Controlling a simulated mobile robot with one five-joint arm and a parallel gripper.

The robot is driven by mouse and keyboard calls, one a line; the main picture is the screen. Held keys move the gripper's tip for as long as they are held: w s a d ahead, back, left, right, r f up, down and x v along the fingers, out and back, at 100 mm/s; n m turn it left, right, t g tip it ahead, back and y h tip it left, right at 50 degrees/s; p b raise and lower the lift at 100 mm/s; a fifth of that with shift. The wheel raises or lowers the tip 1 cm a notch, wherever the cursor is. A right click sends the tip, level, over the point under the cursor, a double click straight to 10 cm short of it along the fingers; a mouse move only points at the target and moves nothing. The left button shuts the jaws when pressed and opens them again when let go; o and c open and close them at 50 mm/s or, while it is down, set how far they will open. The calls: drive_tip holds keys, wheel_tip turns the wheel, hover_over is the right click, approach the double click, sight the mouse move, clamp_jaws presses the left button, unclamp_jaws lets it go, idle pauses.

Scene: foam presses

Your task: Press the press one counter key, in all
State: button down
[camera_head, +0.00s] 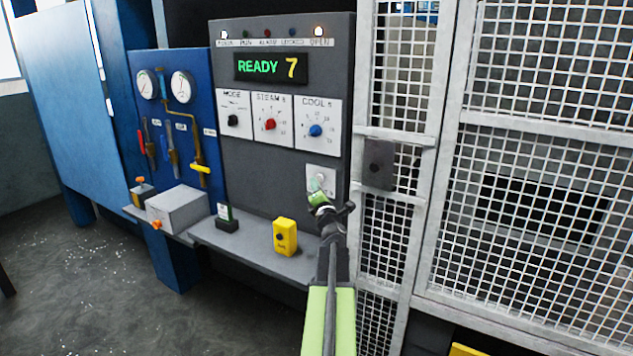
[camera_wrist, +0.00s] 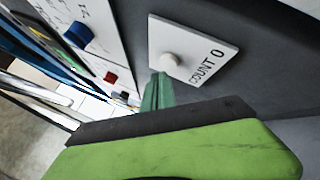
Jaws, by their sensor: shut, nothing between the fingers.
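The counter key is a round white button (camera_wrist: 172,63) on a white plate (camera_wrist: 208,47) marked "COUNT 0" in the wrist view. In the head view the plate (camera_head: 331,173) sits low on the right of the dark grey panel (camera_head: 262,150), partly covered by my gripper. My gripper (camera_head: 317,189) is shut and empty, its green tip close to the plate. In the wrist view the tip (camera_wrist: 160,80) is right beside the key; I cannot tell whether they touch.
The panel display (camera_head: 271,68) reads "READY 7". Mode, steam and cool knobs sit above the plate. A yellow box (camera_head: 285,236) and a small dark block (camera_head: 227,218) stand on the ledge (camera_head: 250,246) below. A white mesh guard (camera_head: 540,150) stands close on the right.

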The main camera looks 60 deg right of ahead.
drive_tip(key=shift+d, duration=0.35)
drive_tip(key=shift+d, duration=0.4)
idle(0.5)
drive_tip(key=shift+a, duration=0.85)
drive_tip(key=a, duration=0.5)
idle(0.3)
idle(0.5)
